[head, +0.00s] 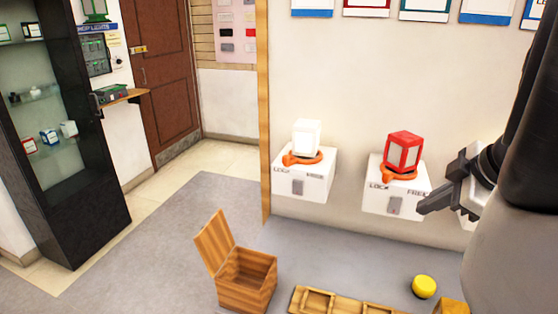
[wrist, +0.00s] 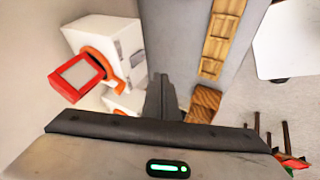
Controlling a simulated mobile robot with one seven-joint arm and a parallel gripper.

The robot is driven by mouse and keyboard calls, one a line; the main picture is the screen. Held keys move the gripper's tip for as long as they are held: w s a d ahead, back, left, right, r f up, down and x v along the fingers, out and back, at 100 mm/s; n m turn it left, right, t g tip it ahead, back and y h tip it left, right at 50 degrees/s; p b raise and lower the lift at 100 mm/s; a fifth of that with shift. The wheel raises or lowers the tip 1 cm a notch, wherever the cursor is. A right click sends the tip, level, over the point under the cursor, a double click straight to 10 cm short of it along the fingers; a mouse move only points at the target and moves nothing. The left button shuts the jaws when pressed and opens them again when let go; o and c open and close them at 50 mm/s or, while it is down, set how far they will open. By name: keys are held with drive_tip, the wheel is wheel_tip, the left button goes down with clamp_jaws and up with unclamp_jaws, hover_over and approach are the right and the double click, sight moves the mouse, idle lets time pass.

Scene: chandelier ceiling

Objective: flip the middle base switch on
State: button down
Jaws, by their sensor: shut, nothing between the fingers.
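Three white bases are fixed along the wall. The left one (head: 288,180) carries a white lantern (head: 307,137) in an orange ring. The one to its right, the middle base (head: 377,198), carries a red lantern (head: 404,152) in an orange ring; LOCK and FREE labels flank its grey switch (head: 395,206). The third base (head: 467,220) is mostly hidden behind my gripper (head: 422,209). My gripper is shut and empty, pointing left, just right of the middle base's front. In the wrist view, its fingers (wrist: 162,98) lie beside a white base (wrist: 120,35) with the red lantern (wrist: 76,77).
An open wooden box (head: 247,280), a wooden tray (head: 340,302) and a yellow round object (head: 424,287) are below the bases. A dark glass cabinet (head: 60,130) stands at left. My arm covers the right side. Grey floor is clear at left.

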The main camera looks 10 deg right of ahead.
sight(395, 206)
drive_tip(key=shift+w+f, duration=0.1)
drive_tip(key=w+d+f, duration=0.1)
drive_tip(key=w+f, duration=0.7)
drive_tip(key=w, duration=0.1)
drive_tip(key=shift+d+f+p, duration=0.2)
drive_tip(key=shift+f+p, duration=0.05)
drive_tip(key=shift+p, duration=0.1)
drive_tip(key=shift+f, duration=0.1)
drive_tip(key=b, duration=0.3)
drive_tip(key=shift+w+d, duration=0.1)
drive_tip(key=shift+w, duration=0.05)
